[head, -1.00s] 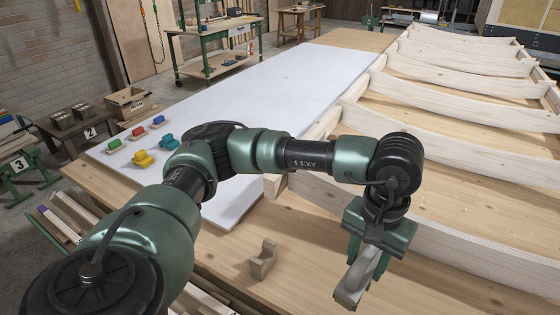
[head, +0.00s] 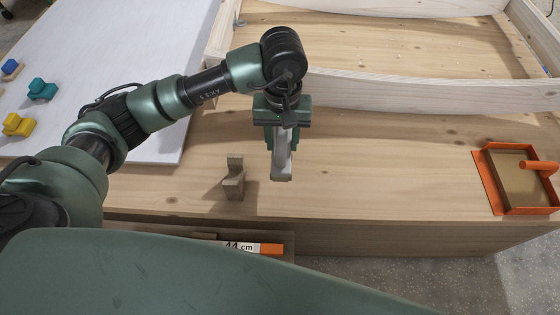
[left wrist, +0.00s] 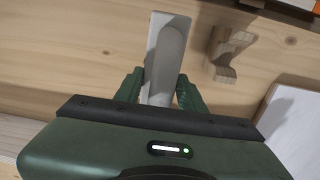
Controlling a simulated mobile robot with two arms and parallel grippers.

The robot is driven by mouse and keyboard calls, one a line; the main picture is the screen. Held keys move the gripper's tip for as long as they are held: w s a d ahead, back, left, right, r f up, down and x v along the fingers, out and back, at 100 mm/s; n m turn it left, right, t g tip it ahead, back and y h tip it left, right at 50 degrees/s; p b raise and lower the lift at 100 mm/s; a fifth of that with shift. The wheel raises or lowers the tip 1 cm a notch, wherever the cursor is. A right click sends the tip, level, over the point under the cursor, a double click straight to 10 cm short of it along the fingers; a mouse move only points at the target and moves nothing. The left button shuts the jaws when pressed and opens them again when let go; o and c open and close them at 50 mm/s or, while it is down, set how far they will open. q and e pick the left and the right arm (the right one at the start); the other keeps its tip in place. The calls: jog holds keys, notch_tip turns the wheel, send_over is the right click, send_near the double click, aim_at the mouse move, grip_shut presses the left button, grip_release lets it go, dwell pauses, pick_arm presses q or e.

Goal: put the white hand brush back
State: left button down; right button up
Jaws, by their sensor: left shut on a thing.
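My left gripper (head: 281,140) is above the wooden bench top, pointing down. It is shut on the white hand brush (head: 283,165), a long pale piece whose end sticks out past the fingers. In the left wrist view the brush (left wrist: 165,60) lies between the two green fingers (left wrist: 160,88), with its length running away from the gripper. A small wooden cradle (head: 234,180) stands on the bench just left of the brush, empty and apart from it. It also shows in the left wrist view (left wrist: 228,52). My right gripper is in neither view.
An orange-edged tray (head: 487,180) with an orange handle lies on the bench at the right. A pale wooden frame (head: 400,90) rises behind the gripper. A white board (head: 140,60) with coloured blocks is at the left. Bare bench lies between gripper and tray.

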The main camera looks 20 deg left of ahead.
pick_arm(q)
notch_tip(320, 180, down, 5)
jog(key=shift+f, duration=0.7)
notch_tip(320, 180, down, 4)
jog(key=shift+p, duration=0.4)
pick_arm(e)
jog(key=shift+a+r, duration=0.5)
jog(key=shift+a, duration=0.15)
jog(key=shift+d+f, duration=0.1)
pick_arm(q)
jog(key=shift+f, duration=0.2)
jog(key=c, duration=0.9)
grip_release()
jog(key=shift+o, duration=0.2)
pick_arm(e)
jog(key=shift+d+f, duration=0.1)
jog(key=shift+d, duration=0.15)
pick_arm(q)
jog(key=shift+r, duration=0.1)
